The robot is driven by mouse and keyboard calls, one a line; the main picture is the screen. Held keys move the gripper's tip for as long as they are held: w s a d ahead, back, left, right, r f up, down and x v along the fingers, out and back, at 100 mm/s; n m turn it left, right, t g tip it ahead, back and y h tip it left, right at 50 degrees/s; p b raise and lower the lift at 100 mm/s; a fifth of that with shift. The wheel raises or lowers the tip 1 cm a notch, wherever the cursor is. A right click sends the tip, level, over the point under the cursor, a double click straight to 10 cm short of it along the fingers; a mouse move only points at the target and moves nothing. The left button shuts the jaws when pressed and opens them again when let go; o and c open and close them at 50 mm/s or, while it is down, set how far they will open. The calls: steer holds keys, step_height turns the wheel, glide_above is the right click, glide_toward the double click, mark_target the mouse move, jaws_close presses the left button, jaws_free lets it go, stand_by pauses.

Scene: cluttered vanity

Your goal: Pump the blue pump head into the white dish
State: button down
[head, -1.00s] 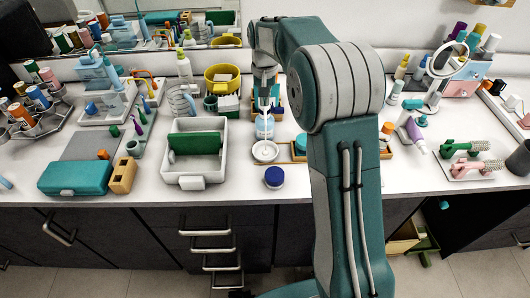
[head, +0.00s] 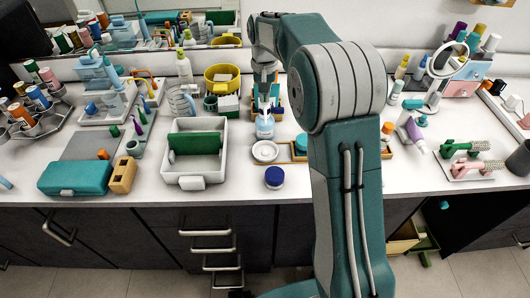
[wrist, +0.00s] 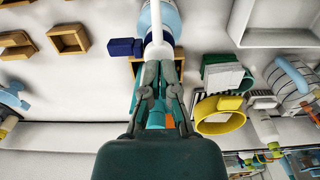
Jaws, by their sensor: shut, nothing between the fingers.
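The pump bottle (head: 264,130) is light blue with a white pump top and stands upright near the middle of the counter. The wrist view shows its white nozzle (wrist: 155,18) over the blue body (wrist: 172,18). The small round white dish (head: 265,151) lies just in front of the bottle and looks empty. My gripper (head: 265,104) is over the pump top, pointing down. In the wrist view, my gripper (wrist: 160,66) has its fingers together beside the white pump top, with nothing between them. Whether the fingertips touch the pump top cannot be told.
A blue-lidded jar (head: 274,177) stands in front of the dish. A white bin (head: 194,180) with a green divider is at left. A yellow bowl (head: 222,78) stands behind, and a wooden tray (head: 299,155) is to the right. Bare counter lies around the jar.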

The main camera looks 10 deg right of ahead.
steer(key=shift+r, duration=2.85)
